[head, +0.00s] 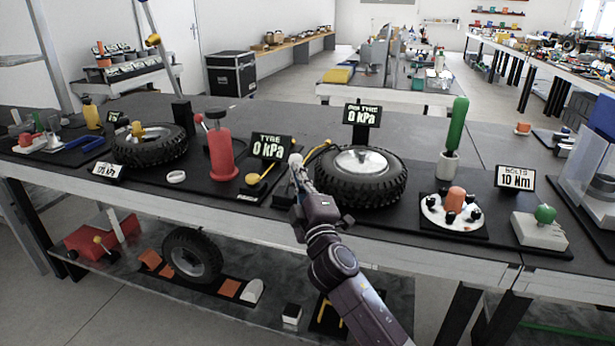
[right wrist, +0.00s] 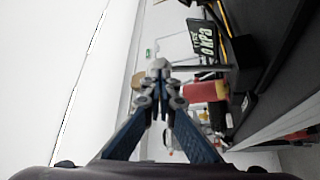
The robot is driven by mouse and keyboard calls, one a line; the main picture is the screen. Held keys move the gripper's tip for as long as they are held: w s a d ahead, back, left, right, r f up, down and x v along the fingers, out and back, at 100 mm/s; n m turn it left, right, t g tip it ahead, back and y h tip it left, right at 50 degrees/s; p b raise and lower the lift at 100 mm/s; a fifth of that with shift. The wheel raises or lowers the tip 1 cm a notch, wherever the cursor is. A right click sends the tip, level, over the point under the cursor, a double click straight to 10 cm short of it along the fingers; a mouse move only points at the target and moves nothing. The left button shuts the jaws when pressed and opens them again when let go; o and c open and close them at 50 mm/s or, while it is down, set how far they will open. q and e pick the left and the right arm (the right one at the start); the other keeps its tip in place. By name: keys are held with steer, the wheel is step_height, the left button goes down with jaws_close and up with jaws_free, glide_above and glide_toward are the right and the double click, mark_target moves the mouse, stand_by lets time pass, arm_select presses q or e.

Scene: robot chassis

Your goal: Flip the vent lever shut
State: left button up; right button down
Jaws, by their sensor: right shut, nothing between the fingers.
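My right gripper (head: 295,162) is shut and empty, held above the bench front between the TYRE sign and the tyre on its wheel. In the right wrist view its fingertips (right wrist: 160,68) meet. A small yellow-topped fitting (head: 253,179) sits on a black base below the TYRE 0 kPa sign (head: 271,147), left of the gripper and apart from it. A thin yellow line or lever (head: 314,153) shows behind the fingertips; which part is the vent lever I cannot tell. The sign also shows in the right wrist view (right wrist: 206,42). My left gripper is out of view.
A red pump-like cylinder (head: 221,153) stands left of the sign. A tyre (head: 361,178) lies close right of my gripper. A green-handled tool (head: 457,125) and a hub with studs (head: 453,212) stand farther right. A white ring (head: 176,177) lies on the left.

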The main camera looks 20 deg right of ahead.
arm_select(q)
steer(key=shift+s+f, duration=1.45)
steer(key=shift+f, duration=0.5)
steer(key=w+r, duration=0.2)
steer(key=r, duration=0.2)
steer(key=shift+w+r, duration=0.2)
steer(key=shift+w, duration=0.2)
arm_select(e)
steer(key=w+a, duration=0.1)
steer(key=a, duration=0.1)
steer(key=w+a+r, duration=0.1)
steer(key=w+a, duration=0.1)
steer(key=shift+w+a, duration=0.1)
steer(key=shift+a, duration=0.2)
steer(key=v, duration=1.2)
